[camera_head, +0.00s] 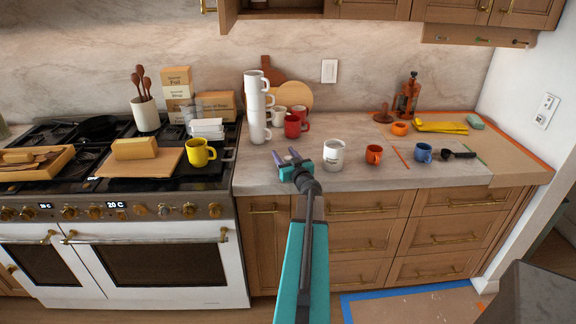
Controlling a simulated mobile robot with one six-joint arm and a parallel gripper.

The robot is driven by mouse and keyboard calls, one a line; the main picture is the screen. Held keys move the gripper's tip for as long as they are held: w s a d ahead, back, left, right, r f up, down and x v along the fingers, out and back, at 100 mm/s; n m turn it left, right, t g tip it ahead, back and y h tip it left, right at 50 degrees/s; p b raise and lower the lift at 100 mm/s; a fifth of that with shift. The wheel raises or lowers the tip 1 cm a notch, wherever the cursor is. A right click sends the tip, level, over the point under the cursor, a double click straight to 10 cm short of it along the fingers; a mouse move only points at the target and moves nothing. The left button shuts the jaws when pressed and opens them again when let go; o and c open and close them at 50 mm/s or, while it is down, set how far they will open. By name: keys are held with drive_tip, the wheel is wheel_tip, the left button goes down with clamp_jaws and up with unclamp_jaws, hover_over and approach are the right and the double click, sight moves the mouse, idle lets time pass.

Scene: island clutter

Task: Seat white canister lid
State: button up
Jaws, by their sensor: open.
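A white canister (333,158) with small dark lettering stands upright on the counter, near its front edge. Its top looks pale, and I cannot tell whether a separate lid lies on it or how that lid sits. My gripper (285,156) is open and empty, just left of the canister and apart from it. Its two purple-grey fingers point toward the back of the counter. My teal arm reaches up from the bottom of the view.
A tall stack of white mugs (257,105) stands behind my gripper, with red mugs (293,126) beside it. An orange mug (374,154), a blue mug (423,152) and a black scoop (458,153) lie right of the canister. The stove (120,215) is left.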

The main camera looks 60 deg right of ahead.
drive_tip(key=c, duration=1.1)
drive_tip(key=shift+r, duration=0.1)
drive_tip(key=shift+r+b, duration=0.85)
drive_tip(key=shift+r, duration=0.55)
drive_tip(key=s+a+b, duration=0.1)
drive_tip(key=s, duration=0.4)
drive_tip(key=s+a+r+b, duration=0.1)
drive_tip(key=s+b, duration=0.1)
drive_tip(key=s, duration=0.3)
drive_tip(key=s+r+b, duration=0.1)
drive_tip(key=s+b, duration=0.1)
drive_tip(key=s, duration=0.3)
drive_tip(key=shift+s+a, duration=0.4)
